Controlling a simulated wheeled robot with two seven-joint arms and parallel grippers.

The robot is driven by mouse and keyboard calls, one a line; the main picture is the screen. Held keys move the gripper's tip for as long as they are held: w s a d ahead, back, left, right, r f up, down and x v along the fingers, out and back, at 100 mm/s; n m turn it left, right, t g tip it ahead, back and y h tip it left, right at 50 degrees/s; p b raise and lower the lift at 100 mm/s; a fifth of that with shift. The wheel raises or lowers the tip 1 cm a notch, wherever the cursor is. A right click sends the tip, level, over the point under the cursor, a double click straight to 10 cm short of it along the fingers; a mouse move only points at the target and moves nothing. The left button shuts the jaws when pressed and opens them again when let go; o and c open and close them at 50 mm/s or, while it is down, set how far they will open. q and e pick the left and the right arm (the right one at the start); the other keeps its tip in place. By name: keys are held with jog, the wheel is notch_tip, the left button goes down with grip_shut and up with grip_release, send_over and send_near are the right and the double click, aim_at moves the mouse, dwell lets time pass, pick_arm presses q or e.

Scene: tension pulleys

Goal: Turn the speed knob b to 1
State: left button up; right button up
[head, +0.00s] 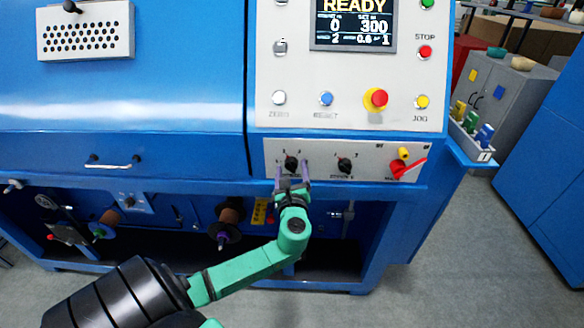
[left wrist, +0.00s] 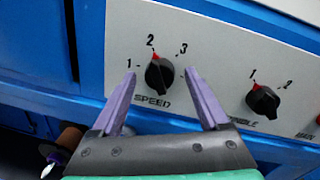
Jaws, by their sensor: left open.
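The speed knob (head: 291,163) is a black rotary knob on the pale lower panel. In the left wrist view the knob (left wrist: 159,75) has marks 1, 2 and 3 around it and the word SPEED below. Its red pointer is at 2. The letter b cannot be made out on its label. My left gripper (head: 291,172) is open, with its purple fingers toward the panel. In the left wrist view one fingertip shows on each side of the knob, with gaps between; contact is not visible. My right gripper is not in view.
A second black knob (left wrist: 263,102) is to the right, its red pointer at 1. Further right are a red lever (head: 408,170) and a yellow button (head: 403,153). Above is a panel with buttons, a red emergency button (head: 378,98) and a display (head: 353,24) reading READY.

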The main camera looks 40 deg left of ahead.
pick_arm(q)
jog(key=shift+w+a, duration=0.2)
jog(key=shift+a, duration=0.05)
jog(key=shift+d, duration=0.1)
grip_shut()
jog(key=shift+n, duration=0.4)
jog(key=shift+f+n+b, duration=0.15)
jog(key=shift+n+b, duration=0.5)
jog(key=shift+n, duration=0.25)
jog(key=n+b, duration=0.1)
jog(key=n, duration=0.2)
jog(key=shift+s+n+b, duration=0.1)
jog(key=shift+n+b, duration=0.2)
jog(key=n+b, duration=0.1)
jog(key=n, duration=0.2)
jog(key=shift+h, duration=0.3)
jog(key=shift+n+b, duration=0.7)
jog(key=shift+n, duration=0.4)
